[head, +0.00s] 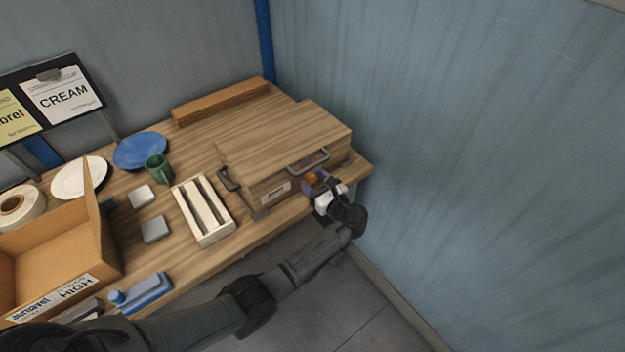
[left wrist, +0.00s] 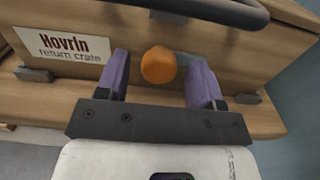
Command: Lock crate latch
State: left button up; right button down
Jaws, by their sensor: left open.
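The closed wooden crate (head: 283,140) stands at the right end of the table. Its front carries a white label, which reads "Hovrin return crate" in the left wrist view (left wrist: 62,45). A dark handle (head: 309,162) sits on the front, and it crosses the top of the left wrist view (left wrist: 210,10). An orange round knob (left wrist: 159,65) is on the crate front below the handle. My left gripper (left wrist: 160,80) is open, with its purple fingers on either side of the knob, apart from it. In the head view the left gripper (head: 318,185) is at the crate's front right.
A slatted white rack (head: 203,210) stands left of the crate. A blue wall (head: 470,150) rises close on the right.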

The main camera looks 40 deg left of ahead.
pick_arm(q)
jog(key=shift+w+a, duration=0.15)
jog(key=shift+a, duration=0.5)
jog(key=shift+c, duration=0.4)
jog(key=c, duration=0.8)
